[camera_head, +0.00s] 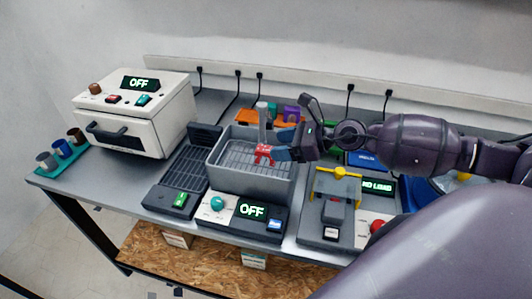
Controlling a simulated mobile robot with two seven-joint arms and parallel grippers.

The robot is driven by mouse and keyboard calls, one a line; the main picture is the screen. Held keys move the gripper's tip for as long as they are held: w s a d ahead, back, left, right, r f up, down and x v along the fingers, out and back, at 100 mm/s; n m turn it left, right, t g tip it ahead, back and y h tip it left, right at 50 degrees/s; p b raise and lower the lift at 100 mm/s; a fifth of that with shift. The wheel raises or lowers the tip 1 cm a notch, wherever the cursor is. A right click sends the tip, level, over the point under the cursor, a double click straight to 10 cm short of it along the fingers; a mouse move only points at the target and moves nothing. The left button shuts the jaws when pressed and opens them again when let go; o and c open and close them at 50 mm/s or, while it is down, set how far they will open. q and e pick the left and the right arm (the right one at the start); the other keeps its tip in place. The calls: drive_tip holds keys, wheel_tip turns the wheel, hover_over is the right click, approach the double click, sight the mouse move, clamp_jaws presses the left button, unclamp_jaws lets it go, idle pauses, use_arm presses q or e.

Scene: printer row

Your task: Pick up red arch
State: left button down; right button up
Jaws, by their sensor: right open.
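The red arch (264,152) is small and shows inside the grey open-topped basin (232,182), over its mesh floor. My right gripper (281,145) reaches in from the right over the basin, its blue-grey fingers open and just right of the arch. The fingertips are very close to the arch, and I cannot tell if they touch it. Part of the arch's right side may be hidden by the fingers. My left gripper is not in view.
A white oven-like box (137,112) marked OFF stands left, with cups on a teal tray (58,165) beside it. A dark slotted unit (183,172) adjoins the basin. Orange and purple pieces (291,114) lie behind it. A yellow-barred press (338,172) stands right.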

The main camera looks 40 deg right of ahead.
sight(263, 148)
drive_tip(key=x, duration=0.4)
drive_tip(key=shift+w+d+f+p, duration=0.15)
drive_tip(key=shift+f+p, duration=0.05)
drive_tip(key=shift+p, duration=0.1)
drive_tip(key=shift+w+a+f, duration=0.15)
drive_tip(key=shift+w+a, duration=0.05)
drive_tip(key=shift+w, duration=0.05)
drive_tip(key=shift+w+a+f, duration=0.1)
drive_tip(key=shift+f, duration=0.05)
drive_tip(key=shift+c, duration=0.3)
drive_tip(key=shift+c, duration=1.2)
drive_tip(key=c, duration=0.8)
